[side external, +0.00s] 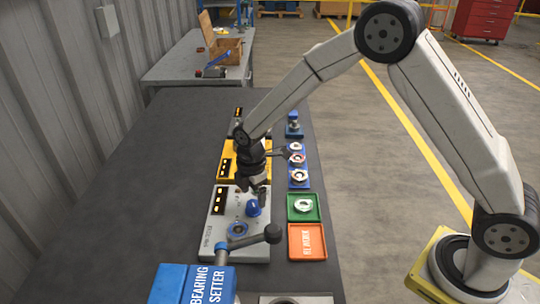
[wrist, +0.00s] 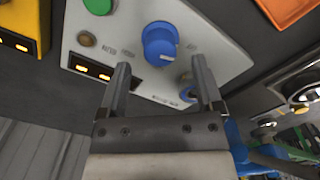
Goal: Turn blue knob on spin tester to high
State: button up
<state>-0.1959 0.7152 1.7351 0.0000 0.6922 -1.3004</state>
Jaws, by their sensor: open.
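The blue knob (wrist: 160,44) stands on the pale grey panel of the spin tester (wrist: 224,58), with a white pointer mark on it. The knob also shows in the side view (side external: 253,208) on the grey spin tester box (side external: 218,232). My gripper (wrist: 165,82) is open and empty in the wrist view. Its two fingers point toward the panel, to either side of and short of the knob, apart from it. In the side view my gripper (side external: 257,190) hangs just above and behind the knob. The setting labels are too small to read clearly.
A green button (wrist: 98,6) and a lit display (wrist: 92,70) are on the panel. The blue bearing setter (side external: 192,284) with its lever (side external: 258,240) stands in front. Green (side external: 304,216) and orange (side external: 307,252) trays lie right. The bench's left side is clear.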

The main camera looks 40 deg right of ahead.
aim_at(254, 202)
jog(key=shift+f, duration=1.7)
grip_shut()
